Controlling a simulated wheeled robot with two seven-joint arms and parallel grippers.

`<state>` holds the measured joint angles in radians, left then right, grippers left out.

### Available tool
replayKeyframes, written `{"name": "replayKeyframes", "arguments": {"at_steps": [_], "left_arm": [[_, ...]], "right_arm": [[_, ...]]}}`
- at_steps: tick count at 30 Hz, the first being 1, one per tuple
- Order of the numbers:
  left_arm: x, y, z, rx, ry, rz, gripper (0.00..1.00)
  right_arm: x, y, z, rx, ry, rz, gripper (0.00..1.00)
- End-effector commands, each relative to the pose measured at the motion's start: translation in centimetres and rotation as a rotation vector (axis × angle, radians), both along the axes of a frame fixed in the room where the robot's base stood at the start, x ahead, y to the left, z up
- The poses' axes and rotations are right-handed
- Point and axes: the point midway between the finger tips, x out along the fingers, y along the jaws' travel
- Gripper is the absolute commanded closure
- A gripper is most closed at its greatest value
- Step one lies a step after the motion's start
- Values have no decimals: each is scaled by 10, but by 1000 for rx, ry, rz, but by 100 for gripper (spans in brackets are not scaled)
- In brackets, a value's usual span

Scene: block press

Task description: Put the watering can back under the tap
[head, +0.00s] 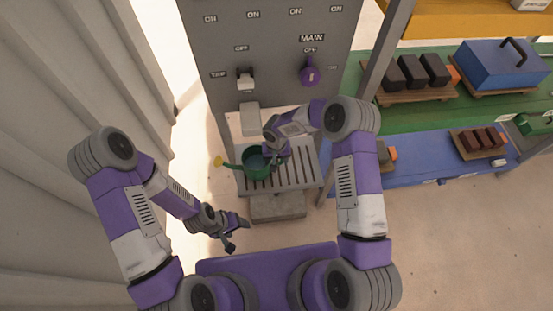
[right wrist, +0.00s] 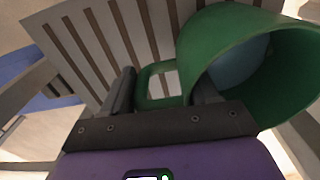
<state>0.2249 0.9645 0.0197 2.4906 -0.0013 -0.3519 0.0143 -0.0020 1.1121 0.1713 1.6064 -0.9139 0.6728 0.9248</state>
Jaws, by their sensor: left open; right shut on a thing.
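The green watering can (head: 256,165) is at the slatted grate (head: 295,177), below a pale block (head: 250,119), apparently the tap, on the grey panel. Its spout with a yellow end (head: 219,160) points left. My right gripper (head: 277,160) is shut on the can's handle (right wrist: 158,88) on the can's right side. In the right wrist view, the can (right wrist: 230,40) appears upright or slightly tilted, with bluish water inside. I cannot tell whether its base touches the grate. My left gripper (head: 237,232) is open and empty, in front of the grate to the left.
A grey step (head: 277,206) is below the grate. On the right, green and blue benches hold trays of dark blocks (head: 415,73) and a blue toolbox (head: 500,65).

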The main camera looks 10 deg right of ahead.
Motion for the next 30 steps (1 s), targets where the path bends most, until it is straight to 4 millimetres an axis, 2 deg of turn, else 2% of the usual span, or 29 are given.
{"name": "replayKeyframes", "arguments": {"at_steps": [27, 28, 30], "left_arm": [[0, 0, -13, 0, 0, 0, 34], [0, 0, -12, 0, 0, 0, 34], [0, 0, -12, 0, 0, 0, 34]], "right_arm": [[0, 1, -13, 2, -1, 0, 100], [0, 1, -13, 2, -1, 0, 38], [0, 1, -12, 2, -1, 0, 27]]}}
